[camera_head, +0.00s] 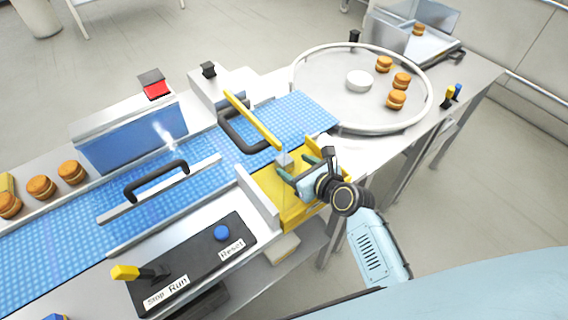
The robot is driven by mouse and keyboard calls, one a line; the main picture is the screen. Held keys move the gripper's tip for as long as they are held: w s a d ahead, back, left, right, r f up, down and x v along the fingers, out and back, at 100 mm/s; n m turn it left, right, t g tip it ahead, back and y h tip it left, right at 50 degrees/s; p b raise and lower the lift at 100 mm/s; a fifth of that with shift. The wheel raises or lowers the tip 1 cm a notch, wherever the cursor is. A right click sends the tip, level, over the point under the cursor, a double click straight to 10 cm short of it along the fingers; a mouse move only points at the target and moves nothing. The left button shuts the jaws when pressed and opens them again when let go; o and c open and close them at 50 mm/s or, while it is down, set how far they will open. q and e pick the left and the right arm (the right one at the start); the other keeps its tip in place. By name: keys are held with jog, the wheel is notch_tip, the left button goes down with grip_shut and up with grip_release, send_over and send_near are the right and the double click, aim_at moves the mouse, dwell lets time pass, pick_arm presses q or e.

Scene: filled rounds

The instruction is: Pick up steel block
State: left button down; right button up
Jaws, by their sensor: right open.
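A small grey block (284,159), which looks like the steel block, shows at the near end of the yellow bar, just beyond my right gripper's fingers. My right gripper (283,176) is open above the yellow tray (293,214) beside the blue conveyor. Its fingers point left, close to the block. I cannot tell whether they touch it, and part of the tray is hidden behind the gripper. My left gripper is not in view.
The blue conveyor (60,240) carries black handles (157,180) and a raised yellow bar (252,119) close to my gripper. A control panel (195,262) lies in front.

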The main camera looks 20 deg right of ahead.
jog(key=shift+w+a+f, duration=0.15)
jog(key=shift+w+f, duration=0.05)
jog(key=shift+w, duration=0.2)
jog(key=x, duration=0.4)
jog(key=shift+w+f+b, duration=0.1)
jog(key=shift+w+b, duration=0.05)
jog(key=shift+b, duration=0.25)
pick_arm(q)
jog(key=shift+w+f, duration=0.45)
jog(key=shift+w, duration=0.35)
pick_arm(e)
jog(key=shift+w, duration=0.15)
jog(key=shift+c, duration=0.3)
